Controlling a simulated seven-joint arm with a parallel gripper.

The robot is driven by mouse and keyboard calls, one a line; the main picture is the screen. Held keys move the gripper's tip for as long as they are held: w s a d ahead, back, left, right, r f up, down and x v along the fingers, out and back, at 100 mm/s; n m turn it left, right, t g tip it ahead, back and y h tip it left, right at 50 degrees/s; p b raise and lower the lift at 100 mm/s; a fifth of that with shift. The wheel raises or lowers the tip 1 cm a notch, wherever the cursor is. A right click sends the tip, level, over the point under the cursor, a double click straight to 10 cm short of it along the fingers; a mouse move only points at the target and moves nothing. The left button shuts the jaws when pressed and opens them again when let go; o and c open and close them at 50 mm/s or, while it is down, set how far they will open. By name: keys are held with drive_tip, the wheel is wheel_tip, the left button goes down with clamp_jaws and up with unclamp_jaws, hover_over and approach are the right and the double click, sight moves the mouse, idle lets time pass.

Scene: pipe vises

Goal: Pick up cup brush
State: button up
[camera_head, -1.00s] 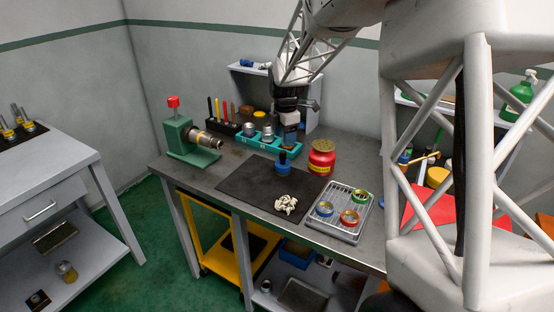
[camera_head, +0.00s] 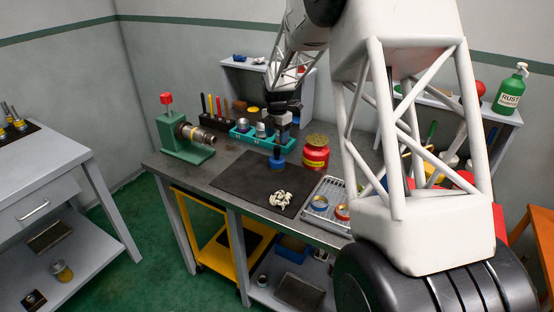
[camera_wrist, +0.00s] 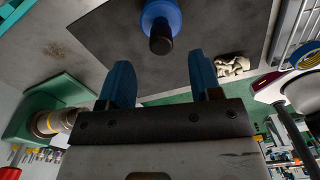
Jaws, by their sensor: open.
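A blue round piece with a dark stem, which looks like the cup brush (camera_head: 277,163), stands on the dark mat (camera_head: 245,181). In the wrist view the cup brush (camera_wrist: 160,18) shows at the top, stem towards me, centred ahead of the gap between my fingers. My gripper (camera_head: 280,146) is right above the brush in the head view and partly hides its stem. In the wrist view my gripper (camera_wrist: 160,78) is open, its two blue fingers apart with nothing between them.
A red jar (camera_head: 316,154) stands right of the brush. A teal holder (camera_head: 262,142) with grey parts is behind. A crumpled white rag (camera_head: 281,200) lies in front. A wire tray (camera_head: 312,212) with tins is at right. A green vise (camera_head: 176,138) stands left.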

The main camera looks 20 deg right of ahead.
sight(277, 146)
drive_tip(key=shift+f, duration=1.15)
drive_tip(key=shift+f, duration=2.6)
drive_tip(key=c, duration=1)
